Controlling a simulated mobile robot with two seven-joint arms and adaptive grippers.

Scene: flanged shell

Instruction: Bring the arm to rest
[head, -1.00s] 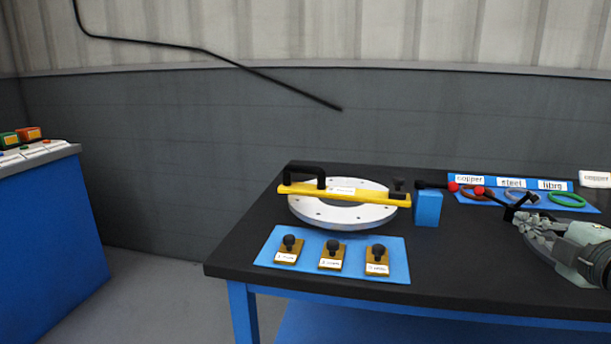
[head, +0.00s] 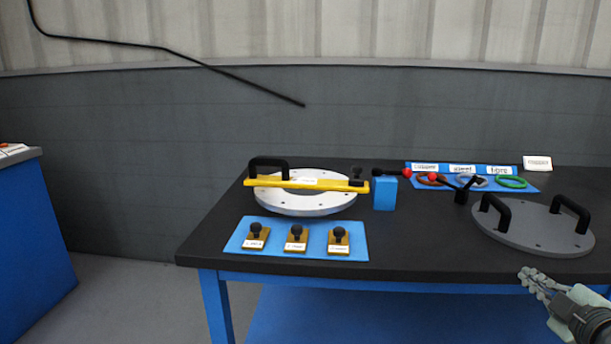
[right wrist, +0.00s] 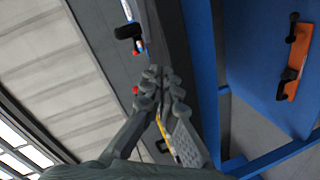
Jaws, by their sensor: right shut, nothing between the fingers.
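My right gripper (head: 537,281) is at the lower right in the head view, in front of the black table's front edge. Its fingers are shut with nothing between them, and it is apart from everything on the table. It also shows in the right wrist view (right wrist: 165,82), with the fingertips together. My left gripper is in neither view.
On the black table (head: 420,255) stand a white flanged ring (head: 310,206) with a yellow bar (head: 330,184), a grey lid (head: 530,232) with two handles, a blue block (head: 384,194) and a blue mat (head: 245,241) with knobbed pieces. Coloured rings lie behind.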

